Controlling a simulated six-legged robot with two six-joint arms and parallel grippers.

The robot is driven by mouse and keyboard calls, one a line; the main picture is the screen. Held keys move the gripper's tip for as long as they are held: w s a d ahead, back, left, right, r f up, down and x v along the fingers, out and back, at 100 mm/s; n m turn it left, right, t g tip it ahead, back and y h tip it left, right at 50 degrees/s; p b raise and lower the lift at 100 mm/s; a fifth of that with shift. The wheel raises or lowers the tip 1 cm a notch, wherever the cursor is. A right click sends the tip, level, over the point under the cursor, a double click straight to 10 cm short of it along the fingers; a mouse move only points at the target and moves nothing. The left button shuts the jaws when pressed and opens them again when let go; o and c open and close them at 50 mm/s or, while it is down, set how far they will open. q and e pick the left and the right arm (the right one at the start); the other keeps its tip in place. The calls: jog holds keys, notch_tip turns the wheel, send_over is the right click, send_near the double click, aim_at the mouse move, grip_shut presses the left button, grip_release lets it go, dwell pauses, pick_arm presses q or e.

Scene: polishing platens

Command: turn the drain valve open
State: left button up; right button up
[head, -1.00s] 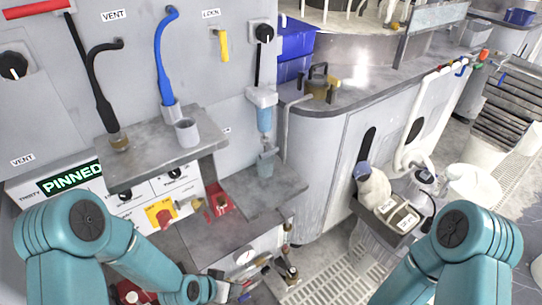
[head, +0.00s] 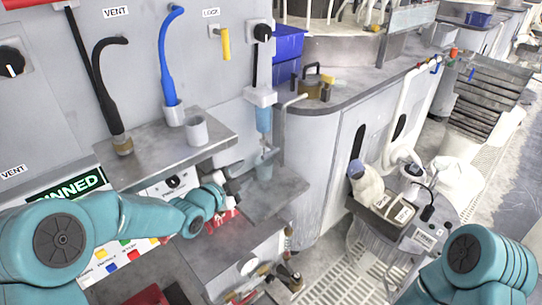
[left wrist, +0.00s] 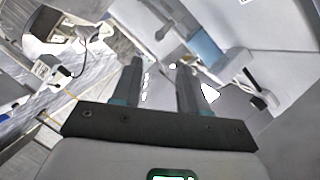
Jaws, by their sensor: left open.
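No fitting in view can be read as the drain valve for certain. Brass and red-handled pipe fittings (head: 292,278) sit low at the front of the grey bench, below and right of my left gripper. A red plate (head: 222,218) on the bench is partly hidden by my left gripper (head: 235,185). That gripper is in front of the bench, near the blue-topped filter. In the left wrist view, its two dark fingers (left wrist: 160,85) are apart with nothing between them. My right gripper is out of view; only my right arm shows at the lower right.
A grey shelf (head: 150,165) with a white cup (head: 197,131) juts from the wall above my left arm. A clear blue filter (head: 264,120) hangs right of it. A rounded grey cabinet (head: 315,160) stands further right. Grated floor lies between it and my right arm.

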aim_at(271, 153)
pick_arm(q)
jog(key=p+x, duration=0.2)
jog(key=x, duration=1.4)
jog(key=shift+w+d+f+p, duration=0.1)
jog(key=shift+d+p, duration=0.05)
jog(key=shift+p, duration=0.25)
grip_shut()
